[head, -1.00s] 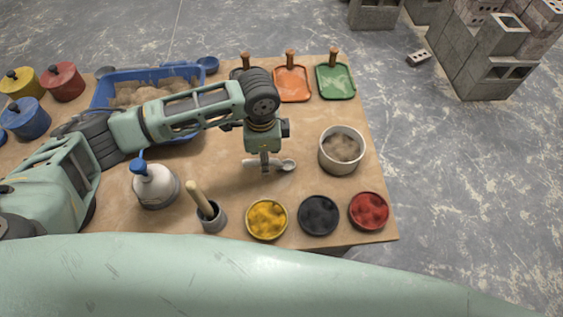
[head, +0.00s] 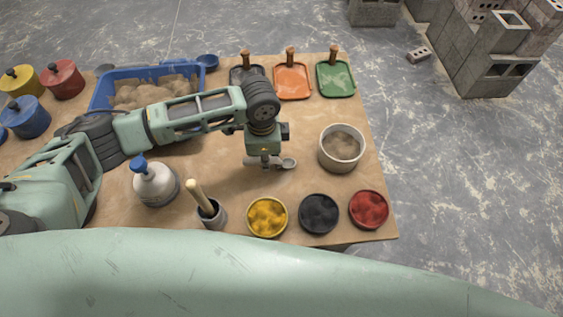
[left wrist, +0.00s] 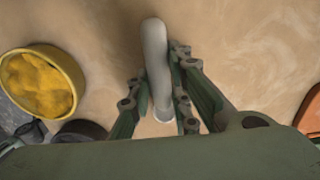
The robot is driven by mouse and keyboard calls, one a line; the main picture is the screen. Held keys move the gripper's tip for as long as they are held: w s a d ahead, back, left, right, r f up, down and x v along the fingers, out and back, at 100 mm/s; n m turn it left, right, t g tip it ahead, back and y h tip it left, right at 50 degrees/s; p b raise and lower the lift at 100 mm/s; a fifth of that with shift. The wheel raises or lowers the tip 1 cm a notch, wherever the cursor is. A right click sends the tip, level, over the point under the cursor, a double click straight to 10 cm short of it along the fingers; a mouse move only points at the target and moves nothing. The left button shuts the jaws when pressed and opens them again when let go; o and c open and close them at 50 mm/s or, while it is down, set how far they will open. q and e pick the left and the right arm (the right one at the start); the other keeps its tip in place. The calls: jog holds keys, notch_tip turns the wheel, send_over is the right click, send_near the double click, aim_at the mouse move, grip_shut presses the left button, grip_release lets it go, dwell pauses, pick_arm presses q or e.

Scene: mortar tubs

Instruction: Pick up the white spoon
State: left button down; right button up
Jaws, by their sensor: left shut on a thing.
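The white spoon (head: 288,163) is under my left gripper (head: 265,162) in the head view, its bowl showing to the right of the fingers. In the left wrist view, the pale handle of the spoon (left wrist: 155,42) runs between the fingers of my left gripper (left wrist: 157,88). This gripper is shut on the spoon. The spoon is at or close to the table top; I cannot tell whether it touches it. Part of the handle is hidden by the fingers. My right gripper is not in view.
A beige tub (head: 341,149) of powder stands right of the spoon. Yellow (head: 267,217), black (head: 319,214) and red (head: 369,210) tubs line the front edge. A blue tray (head: 100,98) is behind my arm.

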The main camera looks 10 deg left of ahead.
pick_arm(q)
jog(key=shift+r, duration=0.1)
dwell(0.4)
jog(key=shift+r, duration=0.45)
notch_tip(320, 180, up, 3)
jog(key=shift+w+f+b, duration=0.1)
jog(key=shift+f+b, duration=0.05)
jog(key=shift+b, duration=0.4)
jog(key=s+d+r+b, duration=0.1)
jog(key=s+d+r, duration=0.4)
jog(key=d, duration=0.5)
notch_tip(320, 180, up, 2)
jog(key=shift+s+d+r+b, duration=0.15)
jog(key=shift+s+b, duration=0.2)
